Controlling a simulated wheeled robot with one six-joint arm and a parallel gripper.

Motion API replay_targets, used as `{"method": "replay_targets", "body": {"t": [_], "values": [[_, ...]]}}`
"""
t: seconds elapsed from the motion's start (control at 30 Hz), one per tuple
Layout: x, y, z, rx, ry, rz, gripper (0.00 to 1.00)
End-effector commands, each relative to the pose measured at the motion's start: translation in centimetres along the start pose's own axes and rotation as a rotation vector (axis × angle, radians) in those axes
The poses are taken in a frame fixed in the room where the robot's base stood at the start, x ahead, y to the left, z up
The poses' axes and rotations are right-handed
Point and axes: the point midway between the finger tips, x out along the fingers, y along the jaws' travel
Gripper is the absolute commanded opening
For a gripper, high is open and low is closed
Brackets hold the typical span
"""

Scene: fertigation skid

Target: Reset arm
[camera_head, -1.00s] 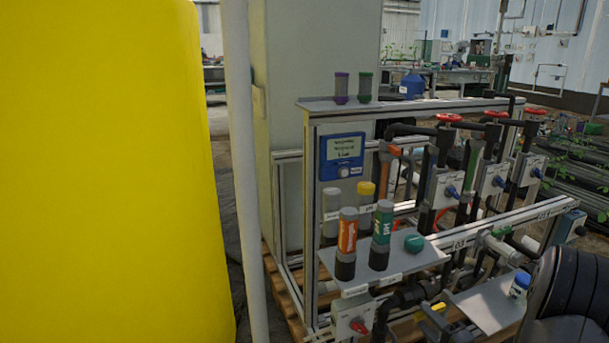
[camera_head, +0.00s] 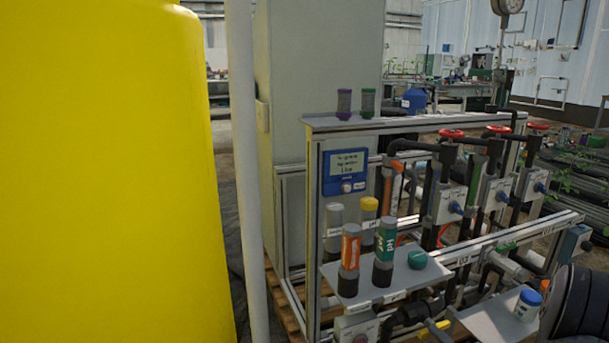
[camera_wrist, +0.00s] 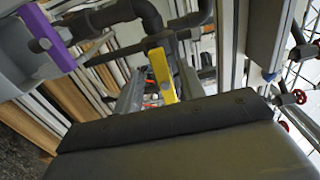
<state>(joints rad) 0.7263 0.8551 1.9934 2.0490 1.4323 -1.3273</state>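My arm (camera_head: 590,315) shows only as a dark rounded link at the lower right edge of the head view; its gripper is outside that view. In the wrist view the dark gripper body fills the bottom. Two grey fingers of my gripper (camera_wrist: 160,95) reach forward from it, apart, with nothing seen held between them. A yellow valve handle (camera_wrist: 162,75) shows beyond and between the fingers; I cannot tell how far it is from them. A purple handle (camera_wrist: 50,40) is at the upper left of the wrist view.
The skid frame (camera_head: 420,122) carries pipes, red handwheels (camera_head: 452,134) and a blue controller (camera_head: 345,172). Its shelf (camera_head: 385,275) holds orange- and green-labelled cartridges. A blue-capped bottle (camera_head: 528,305) stands near my arm. A large yellow tank (camera_head: 100,170) fills the left.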

Motion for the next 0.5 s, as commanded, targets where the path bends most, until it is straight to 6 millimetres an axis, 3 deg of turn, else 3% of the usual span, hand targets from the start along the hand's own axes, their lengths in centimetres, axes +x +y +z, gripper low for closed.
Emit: {"method": "replay_targets", "body": {"t": [0.2,0.5], "values": [[-3.7,-0.1,-0.1,0.004,0.006,0.002,0.38],[-7.6,-0.1,0.0,0.003,0.004,0.0,0.38]]}}
